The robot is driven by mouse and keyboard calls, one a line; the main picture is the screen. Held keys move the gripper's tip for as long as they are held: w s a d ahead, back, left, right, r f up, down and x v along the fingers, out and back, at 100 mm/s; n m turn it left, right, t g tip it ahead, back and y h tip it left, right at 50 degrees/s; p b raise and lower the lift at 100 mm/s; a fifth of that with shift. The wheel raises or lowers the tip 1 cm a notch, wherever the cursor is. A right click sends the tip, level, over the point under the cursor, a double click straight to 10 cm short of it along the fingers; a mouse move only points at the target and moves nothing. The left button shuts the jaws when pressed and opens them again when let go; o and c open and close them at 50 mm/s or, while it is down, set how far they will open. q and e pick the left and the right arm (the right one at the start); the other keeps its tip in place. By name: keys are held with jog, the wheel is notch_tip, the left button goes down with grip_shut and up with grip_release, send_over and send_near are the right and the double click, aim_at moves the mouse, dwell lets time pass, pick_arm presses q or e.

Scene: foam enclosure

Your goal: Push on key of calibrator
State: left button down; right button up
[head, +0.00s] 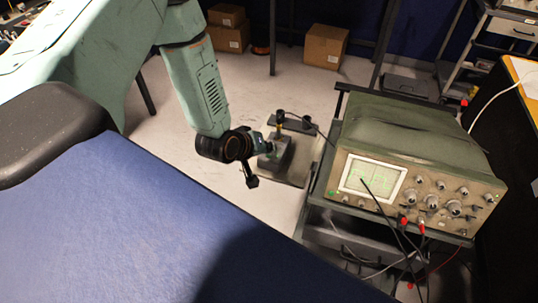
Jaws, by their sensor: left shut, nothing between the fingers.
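A green-cased instrument (420,140) with a lit screen (372,180), knobs and plugged-in leads stands at the right in the head view. It is the only thing here that looks like the calibrator. Its front panel faces me, but its on key is too small to single out. My left gripper (252,181) is black and hangs at the end of my green arm, left of the instrument and apart from it. It is shut and empty. My right gripper is not in view.
The instrument stands on a dark cart (315,220) with cables hanging in front. A blue padded surface (120,230) fills the lower left. Cardboard boxes (325,46) stand on the floor behind. Open floor lies between the blue surface and the cart.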

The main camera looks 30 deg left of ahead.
pick_arm(q)
jog(key=shift+a+f, duration=0.15)
jog(key=shift+f+b, duration=0.3)
jog(key=shift+b, duration=0.1)
dwell(0.4)
jog(key=shift+f, duration=0.1)
jog(key=shift+f, duration=0.2)
jog(key=shift+r, duration=0.15)
jog(key=shift+r+p, duration=0.4)
jog(key=shift+r, duration=0.2)
